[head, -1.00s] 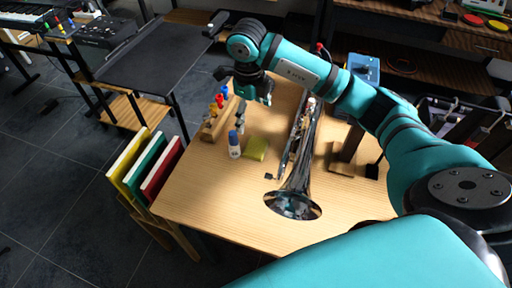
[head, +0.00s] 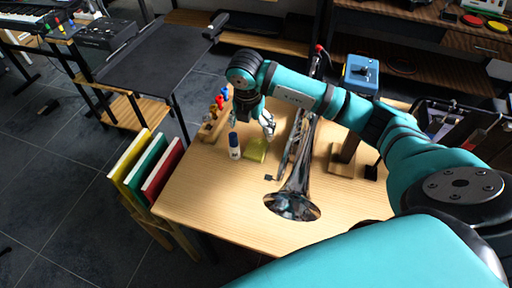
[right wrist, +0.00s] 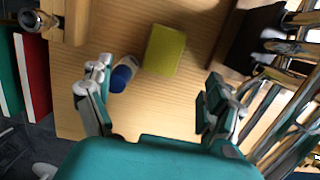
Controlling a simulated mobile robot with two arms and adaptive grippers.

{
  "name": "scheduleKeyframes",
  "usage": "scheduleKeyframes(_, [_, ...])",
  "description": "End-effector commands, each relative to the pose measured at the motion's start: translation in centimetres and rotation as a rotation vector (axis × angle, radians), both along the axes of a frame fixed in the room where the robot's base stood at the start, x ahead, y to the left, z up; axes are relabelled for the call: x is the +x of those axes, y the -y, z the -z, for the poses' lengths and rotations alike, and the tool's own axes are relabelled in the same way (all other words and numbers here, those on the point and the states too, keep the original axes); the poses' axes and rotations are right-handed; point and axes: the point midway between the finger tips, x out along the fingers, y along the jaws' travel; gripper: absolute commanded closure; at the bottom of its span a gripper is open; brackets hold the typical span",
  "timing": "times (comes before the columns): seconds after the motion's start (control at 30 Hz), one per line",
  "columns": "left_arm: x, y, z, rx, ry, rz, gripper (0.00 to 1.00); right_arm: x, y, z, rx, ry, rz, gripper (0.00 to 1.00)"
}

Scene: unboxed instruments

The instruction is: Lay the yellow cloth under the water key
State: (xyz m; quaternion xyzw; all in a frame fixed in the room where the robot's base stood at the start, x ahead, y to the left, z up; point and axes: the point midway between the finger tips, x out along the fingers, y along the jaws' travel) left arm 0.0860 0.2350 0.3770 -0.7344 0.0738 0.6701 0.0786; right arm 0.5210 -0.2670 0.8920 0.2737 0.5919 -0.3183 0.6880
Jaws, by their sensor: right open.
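The yellow cloth (head: 254,151) lies folded on the wooden table, left of the silver trumpet (head: 297,184). In the right wrist view the cloth (right wrist: 164,50) lies flat beyond my fingertips. The trumpet's tubes (right wrist: 285,95) cross the right side of that view. I cannot make out which part is the water key. My right gripper (head: 266,126) is open and empty, over the table by the far edge of the cloth. Its spread fingers also show in the right wrist view (right wrist: 155,92). My left gripper is not in view.
A white bottle with a blue cap (head: 234,146) stands just left of the cloth. A blue device (head: 360,74) on a stand is right of the trumpet. The table's front left is clear.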

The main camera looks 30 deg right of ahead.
Motion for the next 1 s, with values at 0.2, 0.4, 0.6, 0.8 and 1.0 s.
scheduleKeyframes(0.2, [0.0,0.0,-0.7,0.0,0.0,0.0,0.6,0.3,0.5,3.9,0.0,-0.003,0.0,0.11])
scheduleKeyframes(0.4, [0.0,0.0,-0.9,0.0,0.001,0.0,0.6,0.4,0.6,5.2,0.001,-0.001,-0.002,0.11])
scheduleKeyframes(0.6, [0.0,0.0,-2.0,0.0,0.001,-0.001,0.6,0.0,1.3,7.7,0.0,-0.005,-0.001,0.11])
scheduleKeyframes(0.8, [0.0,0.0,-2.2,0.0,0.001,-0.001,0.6,0.3,1.6,10.0,0.0,-0.002,-0.002,0.11])
scheduleKeyframes(1.0, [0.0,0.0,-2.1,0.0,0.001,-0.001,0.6,0.4,1.6,10.2,0.0,0.001,-0.002,0.11])
